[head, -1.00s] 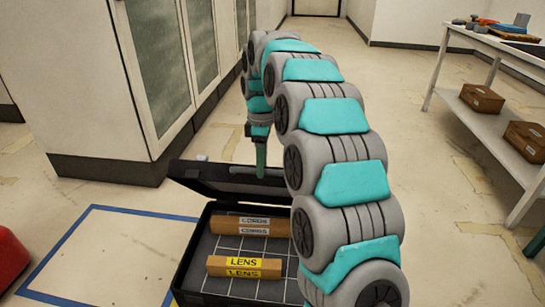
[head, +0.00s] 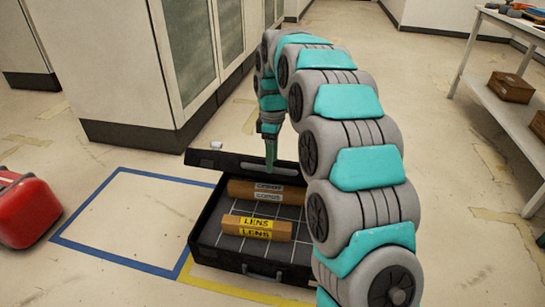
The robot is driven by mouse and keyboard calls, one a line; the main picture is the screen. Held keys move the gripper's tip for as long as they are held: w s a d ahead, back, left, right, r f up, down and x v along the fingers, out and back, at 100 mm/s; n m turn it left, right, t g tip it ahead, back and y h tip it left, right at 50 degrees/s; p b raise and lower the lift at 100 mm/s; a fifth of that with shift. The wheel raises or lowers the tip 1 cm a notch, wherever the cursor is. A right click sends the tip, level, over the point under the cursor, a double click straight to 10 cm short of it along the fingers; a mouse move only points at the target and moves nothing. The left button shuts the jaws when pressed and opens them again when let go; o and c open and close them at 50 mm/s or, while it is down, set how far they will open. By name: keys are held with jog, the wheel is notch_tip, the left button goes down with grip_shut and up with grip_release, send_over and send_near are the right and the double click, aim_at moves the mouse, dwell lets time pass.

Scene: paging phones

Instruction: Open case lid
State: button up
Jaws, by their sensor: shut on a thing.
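The black case (head: 210,246) stands on the floor with its lid (head: 205,159) raised at the back. Inside it lie a brown box labelled LENS (head: 258,228) and, behind that, a brown box labelled CORDS (head: 240,190). My gripper (head: 271,158) points down at the lid's upper edge and appears to be shut on it. The fingers are narrow in this view, and the contact itself is hard to make out. My arm hides the right part of the case and lid.
Blue tape (head: 110,256) marks a bare floor rectangle left of the case; yellow tape (head: 232,291) runs along its front. A red case (head: 27,208) stands at far left. Cabinets (head: 115,75) rise behind. A bench (head: 500,85) with brown boxes (head: 511,88) is at right.

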jog(key=w+d+r+p, duration=0.1)
jog(key=w+r+p, duration=0.3)
jog(key=r, duration=0.3)
jog(key=shift+d+r+p, duration=0.15)
jog(key=shift+r+p, duration=0.25)
jog(key=shift+p, duration=0.3)
dwell(0.3)
dwell(0.5)
